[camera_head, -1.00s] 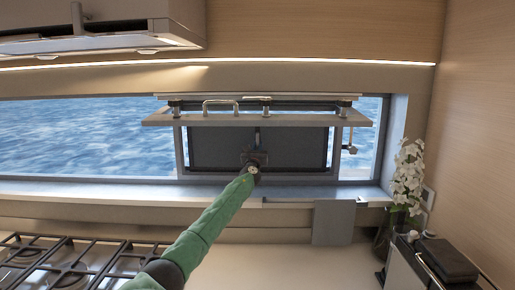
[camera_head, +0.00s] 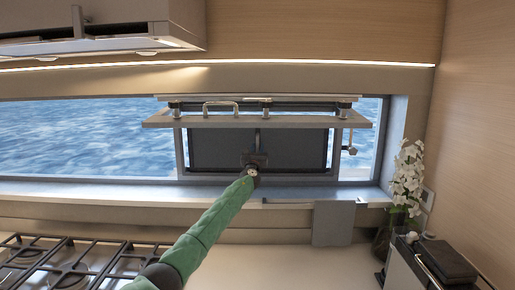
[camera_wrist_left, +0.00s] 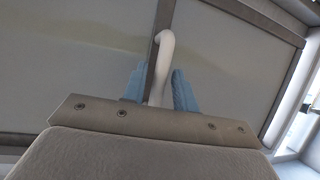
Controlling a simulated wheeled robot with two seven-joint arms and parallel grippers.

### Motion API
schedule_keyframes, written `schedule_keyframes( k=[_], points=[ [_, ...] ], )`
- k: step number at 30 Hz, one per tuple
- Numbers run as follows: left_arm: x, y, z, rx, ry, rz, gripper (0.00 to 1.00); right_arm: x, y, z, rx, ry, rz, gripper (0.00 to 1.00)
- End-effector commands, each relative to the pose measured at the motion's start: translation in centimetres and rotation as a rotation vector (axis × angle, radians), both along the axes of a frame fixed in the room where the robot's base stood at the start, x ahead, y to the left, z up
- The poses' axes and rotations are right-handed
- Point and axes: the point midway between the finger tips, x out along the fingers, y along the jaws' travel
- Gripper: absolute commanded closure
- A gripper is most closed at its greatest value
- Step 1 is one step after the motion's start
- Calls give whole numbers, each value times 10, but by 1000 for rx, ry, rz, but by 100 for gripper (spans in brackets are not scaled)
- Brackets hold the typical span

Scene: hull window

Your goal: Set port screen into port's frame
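The port screen (camera_head: 215,150) is a dark grey mesh panel in a thin dark border. It stands upright at the port's frame (camera_head: 334,152), below the raised hatch panel (camera_head: 250,120). Whether it is fully seated cannot be told. My left gripper (camera_head: 254,160) is in front of the screen's middle. In the left wrist view, its blue finger pads (camera_wrist_left: 158,90) close around a pale curved handle (camera_wrist_left: 163,55) beside the dark upright bar of the screen, which fills the background. My right gripper is not in view.
The hatch panel juts out above the left gripper, with a metal handle (camera_head: 221,108) on it. A latch (camera_head: 349,149) hangs to the right. A hob (camera_head: 70,262) is at lower left. White flowers (camera_head: 407,180) and a dark appliance (camera_head: 440,262) stand at right.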

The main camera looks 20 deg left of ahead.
Motion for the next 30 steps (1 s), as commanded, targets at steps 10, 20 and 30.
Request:
schedule_keyframes(
  k=[10, 20, 30],
  points=[
    [-8, -1, -3, 0, 1, 0, 71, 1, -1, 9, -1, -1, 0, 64],
    [-15, -2, -6, 1, 0, -1, 71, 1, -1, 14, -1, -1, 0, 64],
    [-22, -3, -9, 0, 0, 0, 71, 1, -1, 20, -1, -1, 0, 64]
  ],
)
